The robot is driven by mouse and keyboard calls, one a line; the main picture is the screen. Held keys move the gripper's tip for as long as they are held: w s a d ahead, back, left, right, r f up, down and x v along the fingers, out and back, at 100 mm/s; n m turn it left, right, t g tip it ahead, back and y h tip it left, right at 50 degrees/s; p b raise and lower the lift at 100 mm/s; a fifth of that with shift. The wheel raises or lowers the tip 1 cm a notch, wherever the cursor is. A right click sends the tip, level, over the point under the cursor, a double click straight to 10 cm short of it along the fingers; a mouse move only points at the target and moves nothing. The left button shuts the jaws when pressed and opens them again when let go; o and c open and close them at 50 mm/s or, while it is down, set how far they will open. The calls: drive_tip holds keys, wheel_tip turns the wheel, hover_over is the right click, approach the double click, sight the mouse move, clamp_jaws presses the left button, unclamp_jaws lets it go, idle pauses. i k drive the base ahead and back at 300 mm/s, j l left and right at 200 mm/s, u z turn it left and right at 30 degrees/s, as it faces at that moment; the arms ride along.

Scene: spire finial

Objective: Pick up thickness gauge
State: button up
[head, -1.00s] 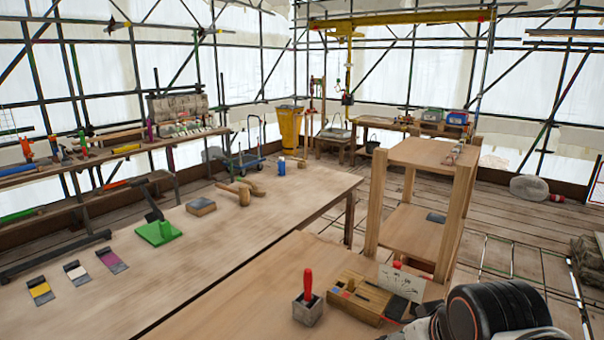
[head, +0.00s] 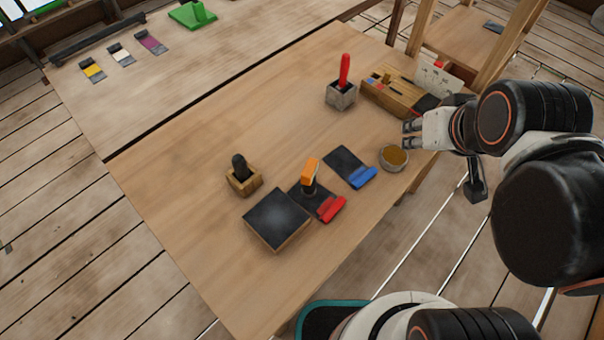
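I cannot tell for sure which item is the thickness gauge. On the near table in the head view lie a dark flat piece with a blue end (head: 362,177), a dark flat piece with a red end (head: 329,208), and an orange-topped upright item (head: 309,174) standing at the red-ended piece. A wooden block with a black knob (head: 243,176) and a square dark-topped block (head: 276,219) are to their left. My gripper (head: 408,134) is at the table's right side, above the round bowl and apart from these items. Its two fingers look parted, with nothing between them.
A round bowl with brown contents (head: 394,157) sits near the right edge. A grey block with a red handle (head: 342,90) and a wooden tool box (head: 392,94) stand farther back. The table's left part is clear. A second table (head: 190,75) lies beyond.

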sight(308, 177)
drive_tip(key=l+u, duration=0.15)
drive_tip(key=u, duration=0.25)
drive_tip(key=l+u, duration=0.2)
drive_tip(key=u, duration=0.15)
drive_tip(key=k+l+u, duration=0.1)
drive_tip(key=u, duration=0.3)
drive_tip(key=l+u, duration=0.15)
drive_tip(key=u, duration=0.25)
drive_tip(key=k+l, duration=0.35)
drive_tip(key=l+u, duration=0.05)
drive_tip(key=l, duration=0.05)
